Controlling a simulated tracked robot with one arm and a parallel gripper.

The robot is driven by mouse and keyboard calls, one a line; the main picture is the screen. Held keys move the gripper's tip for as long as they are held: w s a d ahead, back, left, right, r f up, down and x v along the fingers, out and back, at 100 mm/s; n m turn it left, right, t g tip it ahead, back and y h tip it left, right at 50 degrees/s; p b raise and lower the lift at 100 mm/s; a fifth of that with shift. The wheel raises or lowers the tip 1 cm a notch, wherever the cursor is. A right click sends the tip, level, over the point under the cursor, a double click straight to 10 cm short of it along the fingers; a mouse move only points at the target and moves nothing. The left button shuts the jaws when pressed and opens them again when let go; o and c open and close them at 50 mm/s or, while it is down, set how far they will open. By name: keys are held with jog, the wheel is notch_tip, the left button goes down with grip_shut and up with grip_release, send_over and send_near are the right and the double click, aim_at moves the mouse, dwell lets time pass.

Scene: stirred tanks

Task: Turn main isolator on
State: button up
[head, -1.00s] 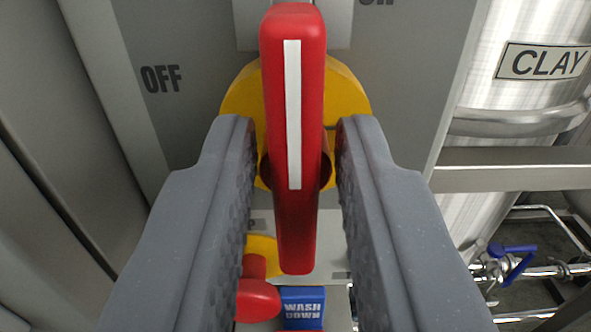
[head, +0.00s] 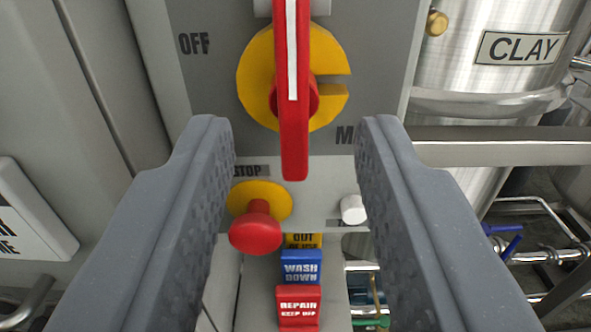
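The main isolator is a red handle (head: 294,120) with a white stripe on a yellow disc (head: 258,75), on a grey panel. The handle stands about upright in the picture, its top cut off by the frame edge. The word OFF (head: 194,43) is at its left; a word starting with M is at lower right, partly hidden by a finger. My gripper (head: 293,140) is open and empty. Its two grey fingers stand well apart, below and to either side of the handle's lower end, and do not appear to touch it.
Below the isolator are a red mushroom button (head: 256,232) on a yellow base, labelled STOP, and a white knob (head: 353,209). Blue WASH DOWN (head: 301,268) and red REPAIR (head: 298,305) tags sit lower. A steel CLAY tank (head: 500,75) and rail (head: 500,147) are at right.

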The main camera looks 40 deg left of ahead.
jog(key=b+v, duration=0.8)
jog(key=b, duration=0.1)
jog(key=shift+s+d, duration=0.25)
dwell(0.5)
